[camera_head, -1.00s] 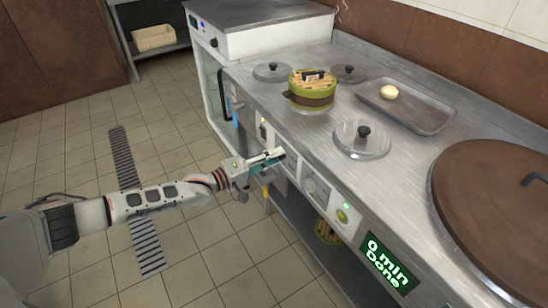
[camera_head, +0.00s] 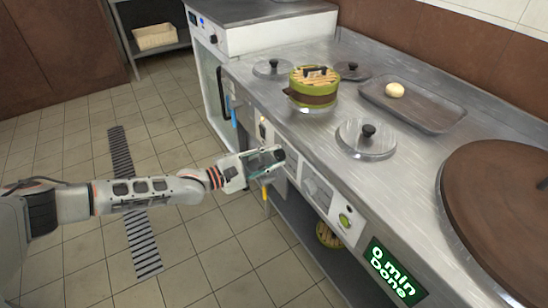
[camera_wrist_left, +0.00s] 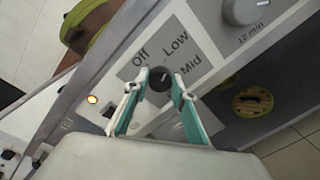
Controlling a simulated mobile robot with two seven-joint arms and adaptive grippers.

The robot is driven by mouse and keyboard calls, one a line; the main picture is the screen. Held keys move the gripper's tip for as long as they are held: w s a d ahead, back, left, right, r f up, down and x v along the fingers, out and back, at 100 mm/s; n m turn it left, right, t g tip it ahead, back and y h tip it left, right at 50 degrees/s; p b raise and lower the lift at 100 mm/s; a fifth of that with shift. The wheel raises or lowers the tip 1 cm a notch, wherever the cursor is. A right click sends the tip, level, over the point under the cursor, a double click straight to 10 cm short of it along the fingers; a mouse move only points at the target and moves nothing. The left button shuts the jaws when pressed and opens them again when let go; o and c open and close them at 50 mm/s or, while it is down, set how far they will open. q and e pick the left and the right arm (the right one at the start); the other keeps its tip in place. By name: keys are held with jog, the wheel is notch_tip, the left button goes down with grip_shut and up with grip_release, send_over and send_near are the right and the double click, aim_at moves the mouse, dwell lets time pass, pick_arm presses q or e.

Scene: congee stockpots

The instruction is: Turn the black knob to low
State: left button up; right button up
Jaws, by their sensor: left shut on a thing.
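The black knob (camera_wrist_left: 160,82) is on a grey front panel in the left wrist view, with a short pale mark on its face. Printed labels Off (camera_wrist_left: 139,58), Low (camera_wrist_left: 176,42) and Mid (camera_wrist_left: 196,67) stand around it. The teal-lined fingers of my left gripper (camera_head: 280,153) are shut on the knob, one on each side, as the left wrist view shows. In the head view the gripper is against the counter's front panel and hides the knob. Which label the mark points at is hard to tell. My right gripper is not in view.
A larger grey timer knob (camera_wrist_left: 245,8) marked 12 min is beside the labels. A green display (camera_head: 393,272) reads "0 min Done". A green-lit button (camera_head: 345,220) is on the panel. The steel counter holds a green steamer pot (camera_head: 313,88), a glass lid (camera_head: 366,142) and a tray (camera_head: 430,115).

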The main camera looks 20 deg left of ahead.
pick_arm(q)
jog(key=shift+f+n, duration=0.15)
jog(key=shift+n, duration=0.25)
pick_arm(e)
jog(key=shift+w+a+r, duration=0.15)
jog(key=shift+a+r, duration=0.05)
pick_arm(q)
jog(key=shift+n, duration=0.3)
jog(key=o, duration=1.1)
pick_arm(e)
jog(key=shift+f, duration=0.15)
pick_arm(q)
jog(key=v, duration=1.2)
jog(key=shift+a, duration=0.1)
